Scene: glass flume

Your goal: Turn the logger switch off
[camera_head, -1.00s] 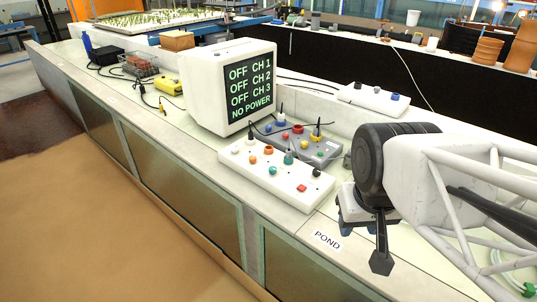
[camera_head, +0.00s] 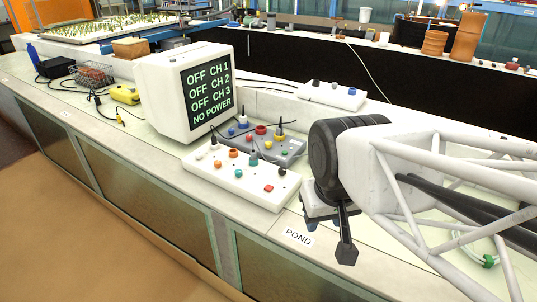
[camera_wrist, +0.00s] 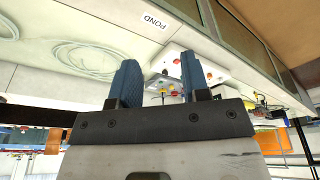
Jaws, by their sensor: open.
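A white control box (camera_head: 218,178) lies on the bench top in the head view, with several coloured knobs and a red square button (camera_head: 269,188). A grey box (camera_head: 292,150) with coloured knobs and cables sits just behind it. Which control is the logger switch, I cannot tell. A white monitor (camera_head: 155,92) reads OFF CH 1, OFF CH 2, OFF CH 3, NO POWER. My gripper (camera_wrist: 160,62) is open and empty, with blue fingers spread apart. It is to the right of the white box in the head view; in the wrist view the boxes (camera_wrist: 214,62) show beyond the fingers.
A POND label (camera_head: 298,237) is on the bench edge near my gripper. Another white box (camera_head: 325,94) with knobs sits behind. A coiled hose (camera_head: 480,255) lies to the right. A yellow device (camera_head: 125,94) and a wire basket (camera_head: 95,74) stand further left.

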